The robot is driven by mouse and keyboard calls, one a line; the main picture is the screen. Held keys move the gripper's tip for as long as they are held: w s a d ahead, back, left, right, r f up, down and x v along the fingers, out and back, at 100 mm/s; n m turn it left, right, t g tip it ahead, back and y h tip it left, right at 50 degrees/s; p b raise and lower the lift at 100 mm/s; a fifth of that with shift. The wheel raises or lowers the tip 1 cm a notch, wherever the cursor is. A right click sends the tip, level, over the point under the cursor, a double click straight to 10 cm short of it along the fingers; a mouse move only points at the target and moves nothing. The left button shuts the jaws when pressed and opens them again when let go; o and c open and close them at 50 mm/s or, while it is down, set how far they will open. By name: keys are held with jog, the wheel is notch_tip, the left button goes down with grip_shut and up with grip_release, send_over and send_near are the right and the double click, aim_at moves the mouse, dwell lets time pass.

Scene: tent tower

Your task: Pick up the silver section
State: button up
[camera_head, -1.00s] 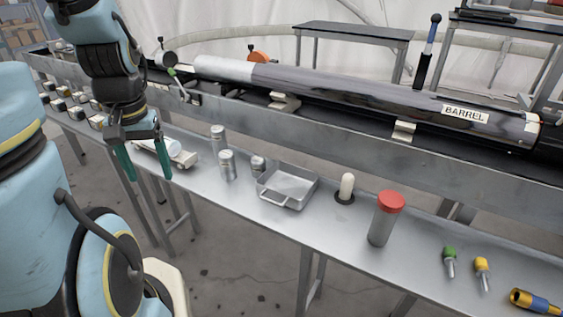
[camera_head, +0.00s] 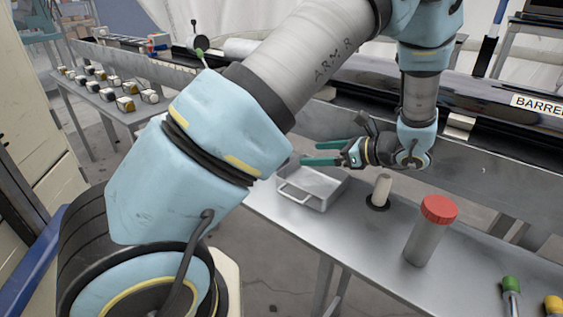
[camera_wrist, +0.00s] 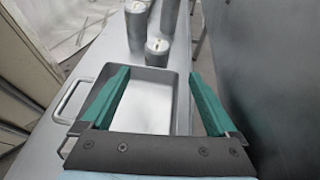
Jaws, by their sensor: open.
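Several silver cylinders stand upright beyond the tray in the wrist view: a tall one (camera_wrist: 137,26), a short one (camera_wrist: 157,52) and another tall one (camera_wrist: 170,16) cut by the top edge. I cannot tell which is the silver section. In the head view my arm hides them. My gripper (camera_head: 310,153) points left, above the metal tray (camera_head: 318,204). In the wrist view its green fingers (camera_wrist: 158,74) are spread apart over the tray, with nothing between them. The short cylinder stands just beyond the fingertips.
The tray has a loop handle (camera_wrist: 68,102). To its right are a pale peg (camera_head: 381,187) on a dark base and a red-capped cylinder (camera_head: 430,229). The long barrel (camera_head: 480,95) lies behind the bench. Small blocks (camera_head: 105,90) sit at far left.

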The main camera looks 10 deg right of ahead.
aim_at(288, 154)
jog(key=p+x, duration=0.1)
jog(key=x, duration=0.9)
jog(key=shift+s+a+r, duration=0.15)
jog(key=shift+a, duration=0.05)
grip_shut()
dwell(0.4)
